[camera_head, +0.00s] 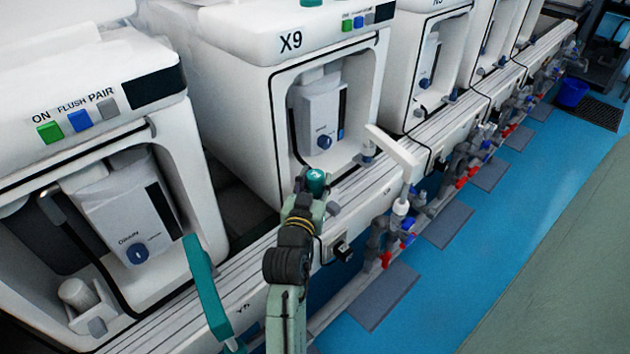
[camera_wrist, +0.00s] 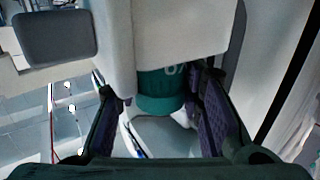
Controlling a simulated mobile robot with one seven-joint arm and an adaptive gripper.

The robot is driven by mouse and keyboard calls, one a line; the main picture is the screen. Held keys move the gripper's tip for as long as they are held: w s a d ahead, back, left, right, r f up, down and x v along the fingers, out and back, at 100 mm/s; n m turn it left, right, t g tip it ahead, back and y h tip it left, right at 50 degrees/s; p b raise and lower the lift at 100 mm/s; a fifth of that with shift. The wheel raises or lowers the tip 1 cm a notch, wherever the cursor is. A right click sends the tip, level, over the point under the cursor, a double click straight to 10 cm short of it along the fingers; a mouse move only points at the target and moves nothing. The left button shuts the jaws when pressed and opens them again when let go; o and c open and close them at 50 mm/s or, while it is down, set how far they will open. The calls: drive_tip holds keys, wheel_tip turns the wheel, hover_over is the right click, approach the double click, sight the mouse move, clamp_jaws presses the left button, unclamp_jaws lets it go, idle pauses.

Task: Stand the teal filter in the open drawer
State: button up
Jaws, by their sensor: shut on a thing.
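The teal filter (camera_head: 316,178) is in my gripper (camera_head: 313,188), in front of the recess of the machine marked X9 in the head view. In the wrist view the teal filter (camera_wrist: 160,92) is a short cylinder with pale lettering, between the two dark fingers of my gripper (camera_wrist: 160,100). Its upper part is hidden behind a white block-shaped part (camera_wrist: 180,35). I cannot clearly make out an open drawer. The recess of X9 (camera_head: 355,95) is open at the front and holds a grey-white unit (camera_head: 320,115) with a blue knob.
A white lever (camera_head: 393,146) sticks up right of my gripper. A teal lever (camera_head: 207,295) stands by the left machine (camera_head: 100,90). Ribbed white ledge (camera_head: 215,295) runs along the machines. Pipes and red-blue valves line the front. The blue floor strip (camera_head: 480,230) is mostly free.

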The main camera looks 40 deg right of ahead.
sight(313, 187)
drive_tip(key=shift+f, duration=0.2)
drive_tip(key=o, duration=1.2)
drive_tip(key=shift+r, duration=0.1)
drive_tip(key=shift+r, duration=0.3)
drive_tip(key=v, duration=0.6)
drive_tip(key=shift+s+a+f+b, duration=0.1)
drive_tip(key=shift+a+f+b, duration=0.1)
drive_tip(key=shift+b, duration=0.1)
drive_tip(key=shift+s+a+r, duration=0.1)
drive_tip(key=shift+s+a, duration=0.25)
drive_tip(key=shift+a, duration=0.05)
